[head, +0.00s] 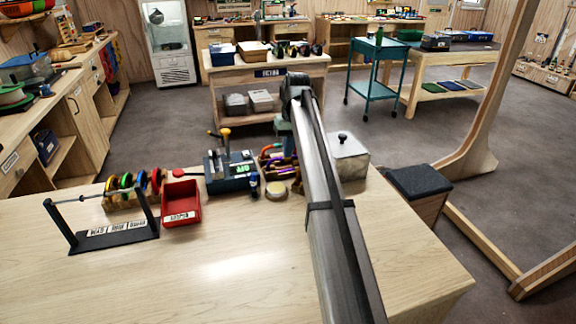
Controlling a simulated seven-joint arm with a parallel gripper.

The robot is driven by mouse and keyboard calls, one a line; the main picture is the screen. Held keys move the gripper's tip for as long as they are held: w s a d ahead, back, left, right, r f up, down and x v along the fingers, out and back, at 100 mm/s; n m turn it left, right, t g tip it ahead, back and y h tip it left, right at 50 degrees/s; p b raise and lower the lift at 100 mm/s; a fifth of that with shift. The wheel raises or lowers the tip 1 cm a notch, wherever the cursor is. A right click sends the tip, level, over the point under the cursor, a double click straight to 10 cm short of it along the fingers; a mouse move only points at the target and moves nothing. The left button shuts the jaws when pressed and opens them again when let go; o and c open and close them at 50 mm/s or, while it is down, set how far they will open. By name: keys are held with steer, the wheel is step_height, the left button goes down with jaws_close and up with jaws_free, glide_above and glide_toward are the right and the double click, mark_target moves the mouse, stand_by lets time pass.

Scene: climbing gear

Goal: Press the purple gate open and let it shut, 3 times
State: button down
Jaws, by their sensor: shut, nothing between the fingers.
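Small purple and orange climbing gear (280,168) sits at the back of the wooden bench, right of the blue-grey device. Purple parts show there, but they are too small to tell which one is the gate or whether it is open or shut. My gripper (287,148) points down just above and behind this gear. It is shut and empty, and largely small and dark in the head view. My arm covers the right side of the gear, and I cannot tell whether the fingertips touch it.
A blue-grey device (230,172) with upright handles, a red bin (181,203), a rack of coloured rings (133,188) and a black-ended bar stand (110,225) are to the left. A lidded metal box (346,157) stands right. The bench front (220,285) is clear.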

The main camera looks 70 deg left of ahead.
steer(key=shift+f, duration=0.4)
steer(key=shift+r, duration=3.55)
steer(key=shift+a+f, duration=0.25)
steer(key=shift+f, duration=0.85)
steer(key=shift+a+f, duration=0.2)
steer(key=shift+f, duration=0.9)
